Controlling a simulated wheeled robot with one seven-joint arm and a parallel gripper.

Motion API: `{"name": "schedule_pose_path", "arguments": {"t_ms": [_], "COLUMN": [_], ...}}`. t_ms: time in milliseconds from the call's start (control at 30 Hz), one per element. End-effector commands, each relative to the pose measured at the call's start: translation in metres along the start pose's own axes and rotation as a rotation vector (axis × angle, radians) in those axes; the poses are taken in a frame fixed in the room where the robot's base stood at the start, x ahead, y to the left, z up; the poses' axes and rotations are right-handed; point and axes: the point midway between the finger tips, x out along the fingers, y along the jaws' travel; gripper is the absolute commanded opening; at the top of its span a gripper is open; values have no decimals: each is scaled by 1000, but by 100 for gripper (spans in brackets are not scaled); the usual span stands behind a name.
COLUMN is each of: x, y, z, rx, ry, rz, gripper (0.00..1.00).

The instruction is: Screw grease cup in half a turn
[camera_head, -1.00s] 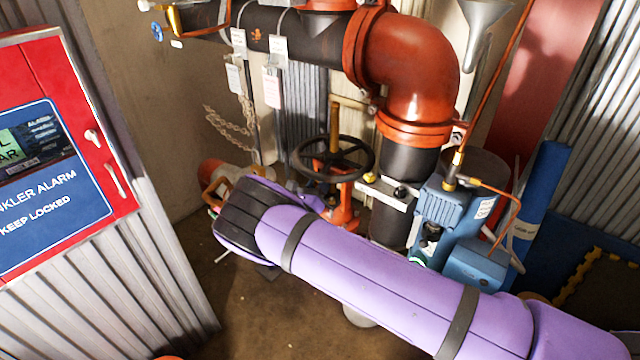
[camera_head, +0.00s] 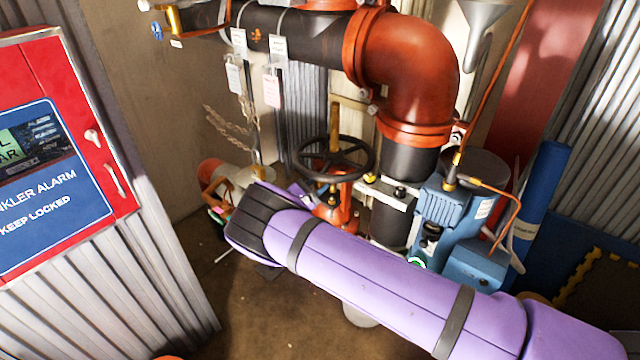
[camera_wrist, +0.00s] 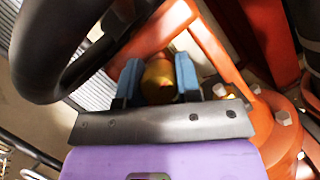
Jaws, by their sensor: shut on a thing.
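The brass grease cup (camera_wrist: 158,82) shows in the wrist view between the two blue fingers of my gripper (camera_wrist: 158,88), which are shut on it. It sits within the red-orange valve yoke (camera_wrist: 212,45). The black handwheel (camera_wrist: 62,50) looms close at the left of the wrist view. In the head view the handwheel (camera_head: 366,160) stands on its brass stem above the red valve body (camera_head: 338,210). My purple arm crosses in front there and hides the grease cup and fingertips.
A bolted red flange (camera_wrist: 285,120) is close on the right in the wrist view. In the head view, a blue pump (camera_head: 445,210) stands right of the valve. A chain (camera_head: 232,133) and tags (camera_head: 273,88) hang at the back. A red alarm cabinet (camera_head: 60,150) is at left.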

Motion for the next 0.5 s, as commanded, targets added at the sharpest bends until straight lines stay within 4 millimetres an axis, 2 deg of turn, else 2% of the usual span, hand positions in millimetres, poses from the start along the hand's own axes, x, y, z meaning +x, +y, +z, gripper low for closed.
{"name": "schedule_pose_path", "arguments": {"t_ms": [500], "x": [-1], "y": [0], "z": [0], "rx": [452], "ry": [2], "rz": [-189], "gripper": [8]}}
